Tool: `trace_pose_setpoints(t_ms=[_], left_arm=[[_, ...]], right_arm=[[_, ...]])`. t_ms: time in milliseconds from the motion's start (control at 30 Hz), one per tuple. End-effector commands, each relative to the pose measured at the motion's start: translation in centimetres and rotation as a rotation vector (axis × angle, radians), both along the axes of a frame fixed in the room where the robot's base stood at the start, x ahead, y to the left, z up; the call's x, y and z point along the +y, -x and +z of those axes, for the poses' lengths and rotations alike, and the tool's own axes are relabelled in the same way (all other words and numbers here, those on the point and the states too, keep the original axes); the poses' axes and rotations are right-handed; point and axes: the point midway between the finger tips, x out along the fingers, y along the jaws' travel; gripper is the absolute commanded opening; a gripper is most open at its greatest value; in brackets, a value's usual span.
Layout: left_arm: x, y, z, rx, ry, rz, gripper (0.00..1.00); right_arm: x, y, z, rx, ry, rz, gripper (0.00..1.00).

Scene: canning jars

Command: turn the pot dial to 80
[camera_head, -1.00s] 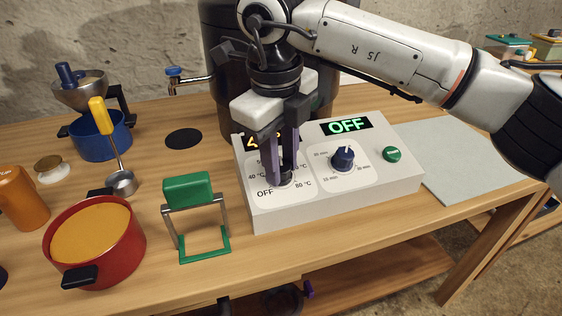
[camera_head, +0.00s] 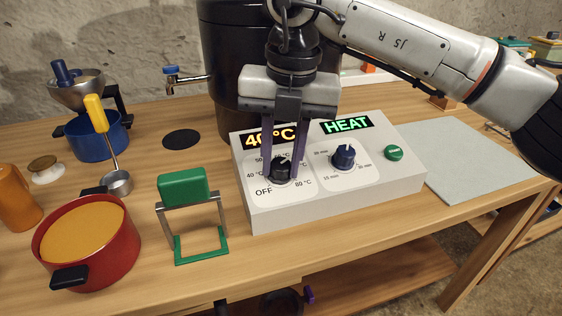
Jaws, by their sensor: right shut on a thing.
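The white control box (camera_head: 330,198) stands on the table in front of the black pot (camera_head: 228,85). Its left dial (camera_head: 280,170) is black, on a scale marked from OFF to 80 °C. The display above it (camera_head: 270,136) reads 40°C in orange, and the right display (camera_head: 346,124) reads HEAT in green. My right gripper (camera_head: 282,175) points down with its purple fingers on either side of the black dial, shut on it. The fingers partly hide the scale. My left gripper is not in view.
A green-handled jar lifter (camera_head: 184,184), red pot (camera_head: 92,238) and ladle (camera_head: 118,182) stand left. A grey mat (camera_head: 475,165) lies clear at right.

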Motion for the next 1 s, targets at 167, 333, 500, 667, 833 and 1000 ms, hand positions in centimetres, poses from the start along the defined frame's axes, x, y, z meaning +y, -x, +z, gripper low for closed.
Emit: trace_pose_setpoints(t_ms=[167,333,500,667,833,1000], left_arm=[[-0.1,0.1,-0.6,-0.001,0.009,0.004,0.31],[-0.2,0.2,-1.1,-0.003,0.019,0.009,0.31],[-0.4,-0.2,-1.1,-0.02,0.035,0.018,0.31],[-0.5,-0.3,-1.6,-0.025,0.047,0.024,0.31],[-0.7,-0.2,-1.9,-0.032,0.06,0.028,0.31],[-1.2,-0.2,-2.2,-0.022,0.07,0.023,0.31]], right_arm=[[-0.1,-0.1,-0.1,0.007,-0.041,-0.163,0.04],[-0.1,-0.1,-0.1,0.019,-0.077,-0.321,0.04],[-0.1,-0.1,-0.1,0.031,-0.115,-0.476,0.04],[-0.2,-0.1,-0.1,0.043,-0.151,-0.622,0.04],[-0.2,0.0,-0.2,0.054,-0.184,-0.765,0.04],[-0.2,0.0,-0.1,0.063,-0.212,-0.885,0.04]])
